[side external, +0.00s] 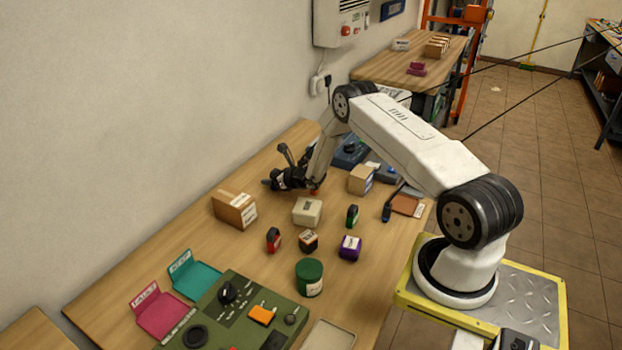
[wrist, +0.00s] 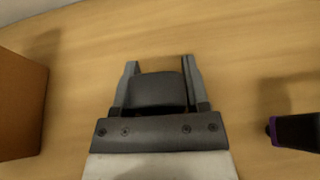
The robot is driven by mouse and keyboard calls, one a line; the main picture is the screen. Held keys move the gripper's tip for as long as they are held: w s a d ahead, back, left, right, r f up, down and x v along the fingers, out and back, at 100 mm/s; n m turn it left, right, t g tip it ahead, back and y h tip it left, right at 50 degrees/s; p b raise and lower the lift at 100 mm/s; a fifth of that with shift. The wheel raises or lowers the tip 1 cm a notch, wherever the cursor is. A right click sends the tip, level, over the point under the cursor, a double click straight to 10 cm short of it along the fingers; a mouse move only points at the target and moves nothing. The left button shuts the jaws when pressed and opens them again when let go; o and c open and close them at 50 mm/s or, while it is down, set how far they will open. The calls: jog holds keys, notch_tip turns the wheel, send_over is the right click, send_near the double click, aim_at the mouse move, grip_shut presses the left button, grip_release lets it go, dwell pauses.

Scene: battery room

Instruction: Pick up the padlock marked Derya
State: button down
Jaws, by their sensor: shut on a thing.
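In the side external view, my gripper (side external: 275,181) is near the wall side of the table, above or at the tabletop. In the wrist view, my gripper (wrist: 160,72) has its two fingers on either side of a dark grey object (wrist: 160,91), and it is shut on it. No lettering shows on this object, so I cannot tell whether it is the padlock marked Derya. Small items stand on the table: a red one (side external: 273,240), a green one (side external: 352,215), a dark one with a label (side external: 308,241) and a purple one (side external: 349,248). Their names are too small to read.
A cardboard box (side external: 233,210) stands left of my gripper, and a smaller box (side external: 361,179) to its right. A cream block (side external: 307,211) and a green canister (side external: 309,277) stand nearer. A green panel (side external: 245,315) and pink (side external: 160,316) and teal (side external: 193,279) trays lie at the front.

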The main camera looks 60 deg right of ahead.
jog(key=shift+r, duration=0.15)
jog(key=shift+r, duration=0.75)
jog(key=s+a+r, duration=0.5)
jog(key=s+r, duration=0.6)
jog(key=s, duration=0.2)
jog(key=shift+a, duration=0.2)
jog(key=shift+r, duration=0.1)
